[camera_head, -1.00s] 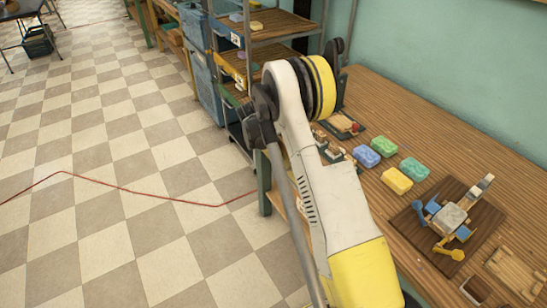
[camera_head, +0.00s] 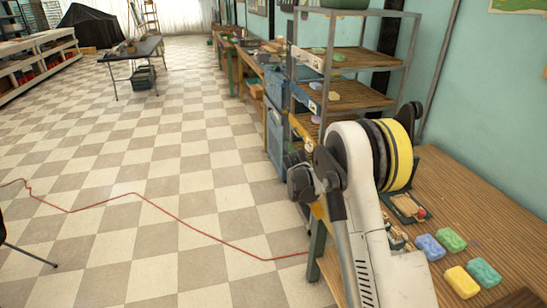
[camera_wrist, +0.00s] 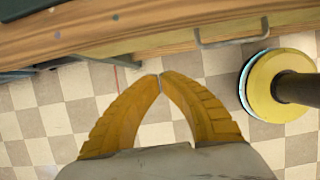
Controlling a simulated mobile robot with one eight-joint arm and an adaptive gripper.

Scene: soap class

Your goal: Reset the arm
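My gripper (camera_wrist: 160,77) shows in the wrist view with its two yellow-orange fingers. The fingertips meet with nothing visible between them. It hangs over the checkered floor, close to the wooden edge of a bench (camera_wrist: 150,30) at the top of that view. In the head view my arm stands folded at the lower right, its white and yellow links in front of the bench, and the gripper itself cannot be made out there.
A wooden workbench (camera_head: 455,200) along the right wall bears blue (camera_head: 430,247), green (camera_head: 451,239), yellow (camera_head: 462,282) and teal (camera_head: 484,272) soap bars. A shelf rack (camera_head: 345,60) stands behind it. A red cable (camera_head: 180,228) crosses the open floor at left.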

